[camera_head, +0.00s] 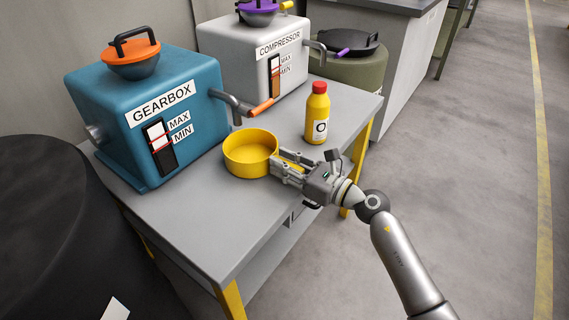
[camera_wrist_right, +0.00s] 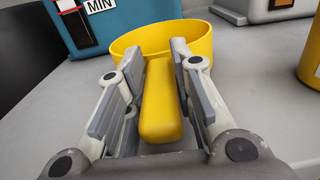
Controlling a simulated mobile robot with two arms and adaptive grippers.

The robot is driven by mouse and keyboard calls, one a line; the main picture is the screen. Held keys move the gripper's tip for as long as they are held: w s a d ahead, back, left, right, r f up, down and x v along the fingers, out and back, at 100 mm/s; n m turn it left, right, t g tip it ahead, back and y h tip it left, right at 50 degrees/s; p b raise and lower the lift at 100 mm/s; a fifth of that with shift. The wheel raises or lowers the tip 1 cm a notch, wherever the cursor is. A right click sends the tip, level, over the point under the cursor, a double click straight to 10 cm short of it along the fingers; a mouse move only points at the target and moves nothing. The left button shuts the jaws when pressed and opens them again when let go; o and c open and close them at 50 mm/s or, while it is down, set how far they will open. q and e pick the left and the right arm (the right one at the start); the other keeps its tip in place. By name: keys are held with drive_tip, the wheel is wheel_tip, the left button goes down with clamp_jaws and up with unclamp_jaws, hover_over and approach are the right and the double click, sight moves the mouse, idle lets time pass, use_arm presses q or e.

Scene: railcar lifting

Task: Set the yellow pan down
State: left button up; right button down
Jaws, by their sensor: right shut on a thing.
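The yellow pan (camera_head: 250,154) is a round, open, shallow vessel, upright at the table's middle in the head view. Its short handle points toward my right gripper (camera_head: 287,169). In the right wrist view the pan (camera_wrist_right: 196,38) stands ahead, and its yellow handle (camera_wrist_right: 160,100) lies between the two fingers of the right gripper (camera_wrist_right: 160,75). The right gripper is shut on the handle. The pan is at or just above the grey tabletop; I cannot tell whether its base touches. My left gripper is not in view.
The grey table (camera_head: 215,235) holds a blue gearbox (camera_head: 165,100) with a spout, a grey compressor (camera_head: 255,55) and a yellow bottle (camera_head: 317,113) with a red cap. A dark drum (camera_head: 50,220) stands at left. The table's front part is clear.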

drive_tip(key=c, duration=1.3)
unclamp_jaws()
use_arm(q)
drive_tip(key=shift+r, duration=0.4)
use_arm(e)
drive_tip(key=shift+o, duration=0.2)
drive_tip(key=shift+d, duration=0.15)
drive_tip(key=v, duration=0.5)
drive_tip(key=shift+s+d, duration=0.25)
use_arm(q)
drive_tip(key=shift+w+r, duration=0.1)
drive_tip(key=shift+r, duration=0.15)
use_arm(e)
drive_tip(key=v, duration=0.6)
